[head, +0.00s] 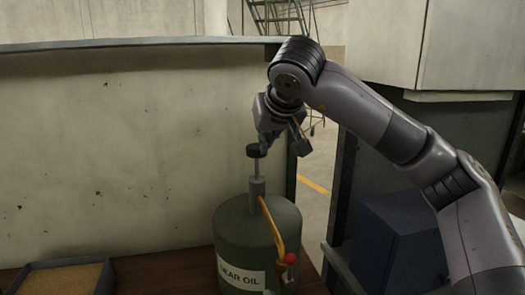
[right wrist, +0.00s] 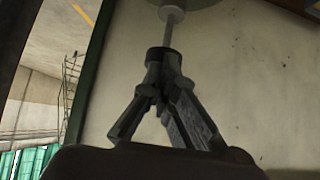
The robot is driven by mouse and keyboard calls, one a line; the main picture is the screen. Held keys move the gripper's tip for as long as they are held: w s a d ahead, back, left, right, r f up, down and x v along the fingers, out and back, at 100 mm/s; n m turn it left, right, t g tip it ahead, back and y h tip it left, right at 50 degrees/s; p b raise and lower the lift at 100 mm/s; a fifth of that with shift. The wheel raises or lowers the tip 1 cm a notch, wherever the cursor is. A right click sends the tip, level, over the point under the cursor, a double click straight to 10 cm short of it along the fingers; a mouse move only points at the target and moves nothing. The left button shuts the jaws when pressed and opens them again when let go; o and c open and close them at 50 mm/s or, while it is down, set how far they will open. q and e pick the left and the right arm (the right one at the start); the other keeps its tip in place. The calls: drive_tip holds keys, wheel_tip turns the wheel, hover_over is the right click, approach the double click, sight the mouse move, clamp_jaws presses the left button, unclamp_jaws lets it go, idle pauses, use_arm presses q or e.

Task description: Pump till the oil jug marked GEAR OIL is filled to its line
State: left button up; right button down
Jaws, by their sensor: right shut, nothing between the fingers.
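The right wrist view shows the closed fingertips (right wrist: 158,80) at the black knob (right wrist: 163,53). I cannot make out a separate jug or a fill line. My left gripper is out of view.
A shallow tray (head: 107,277) sits at lower left on the brown bench (head: 160,272). A blue box (head: 388,235) stands at right. A pale wall panel is behind.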

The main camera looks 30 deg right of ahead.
drive_tip(key=shift+v, duration=2.25)
